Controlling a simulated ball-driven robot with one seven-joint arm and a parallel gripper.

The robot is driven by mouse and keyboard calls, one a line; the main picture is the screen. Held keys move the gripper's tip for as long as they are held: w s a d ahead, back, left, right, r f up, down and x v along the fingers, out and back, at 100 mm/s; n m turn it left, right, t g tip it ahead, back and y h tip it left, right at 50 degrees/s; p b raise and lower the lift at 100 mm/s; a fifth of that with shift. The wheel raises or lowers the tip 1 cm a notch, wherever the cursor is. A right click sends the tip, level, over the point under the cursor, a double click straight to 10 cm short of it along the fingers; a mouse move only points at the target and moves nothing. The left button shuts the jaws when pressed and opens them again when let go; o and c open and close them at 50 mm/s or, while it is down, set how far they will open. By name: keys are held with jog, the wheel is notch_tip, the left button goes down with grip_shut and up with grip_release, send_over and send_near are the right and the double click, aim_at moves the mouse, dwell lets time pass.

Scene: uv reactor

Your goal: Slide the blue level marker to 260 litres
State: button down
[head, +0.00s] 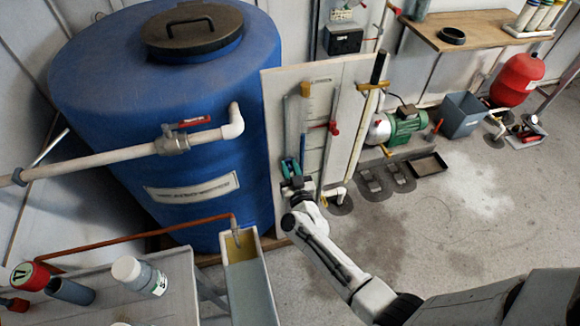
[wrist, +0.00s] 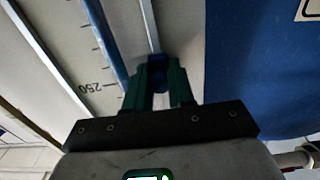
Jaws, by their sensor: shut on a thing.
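The blue level marker (wrist: 157,72) sits between the green fingertips of my gripper (wrist: 158,80) in the wrist view. No 260 label is readable. In the head view my gripper (head: 291,168) is at the lower left of the pale gauge board (head: 350,90); the marker is too small to tell there.
The big blue tank (head: 190,90) stands close left of the board. A metal channel (head: 250,285) and a bench with bottles (head: 150,277) are at the lower left. A yellow-handled pipe (head: 372,85) and green pump (head: 405,124) stand right of the board.

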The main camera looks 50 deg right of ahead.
aim_at(286, 149)
jog(key=shift+r+p, duration=1.9)
jog(key=shift+r, duration=0.4)
jog(key=c, duration=1)
grip_release()
jog(key=shift+c, duration=0.2)
jog(key=p+v, duration=0.1)
jog(key=v, duration=1)
jog(key=shift+w, duration=0.15)
